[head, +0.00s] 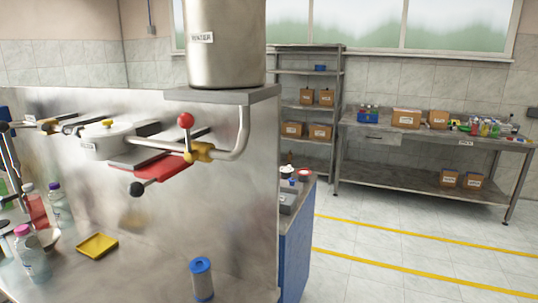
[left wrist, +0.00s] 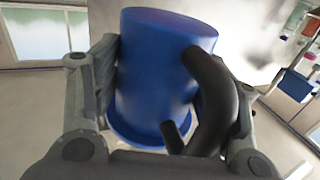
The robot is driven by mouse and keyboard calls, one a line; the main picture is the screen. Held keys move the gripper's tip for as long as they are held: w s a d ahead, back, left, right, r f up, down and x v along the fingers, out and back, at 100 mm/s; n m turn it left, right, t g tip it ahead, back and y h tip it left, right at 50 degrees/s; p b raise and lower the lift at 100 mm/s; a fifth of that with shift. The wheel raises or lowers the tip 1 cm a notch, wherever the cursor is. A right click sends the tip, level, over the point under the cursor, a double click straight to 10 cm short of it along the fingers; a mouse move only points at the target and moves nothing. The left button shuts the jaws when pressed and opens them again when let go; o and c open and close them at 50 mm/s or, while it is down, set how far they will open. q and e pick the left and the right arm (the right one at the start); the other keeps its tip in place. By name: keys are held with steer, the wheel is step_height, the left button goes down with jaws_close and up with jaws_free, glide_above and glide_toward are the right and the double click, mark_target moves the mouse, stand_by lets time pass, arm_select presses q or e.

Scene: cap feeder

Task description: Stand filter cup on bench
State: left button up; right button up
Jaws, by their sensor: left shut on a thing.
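The blue filter cup (left wrist: 155,75), with a black curved handle (left wrist: 215,100), fills the middle of the left wrist view. My left gripper (left wrist: 160,95) is shut on it, with one grey finger against the cup's left side and the other partly hidden behind the handle. In that picture the cup's flat blue end is at the top and its wider rim at the bottom. I cannot make out my left gripper or the cup in the head view. The metal bench (head: 140,277) is at the lower left of the head view. My right gripper is in neither view.
A red-knobbed lever (head: 186,121) and pipe project from the steel panel (head: 250,180). Bare bench lies between tray and cartridge.

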arm_select(q)
steer(key=shift+r, duration=0.1)
stand_by(0.5)
steer(key=w+d+r+m+g+h, duration=0.2)
steer(key=w+d+m+g+h, duration=0.2)
steer(key=d+h, duration=0.4)
steer(key=w+d+r+m+g+h, duration=0.3)
steer(key=w+d+m+g+h, duration=0.1)
steer(key=d+m+h, duration=0.4)
steer(key=shift+d+m+g, duration=0.3)
steer(key=shift+d+g, duration=0.2)
steer(key=shift+g, duration=0.4)
steer(key=shift+a+m+g, duration=0.15)
steer(key=shift+m+g, duration=0.15)
steer(key=shift+g, duration=0.1)
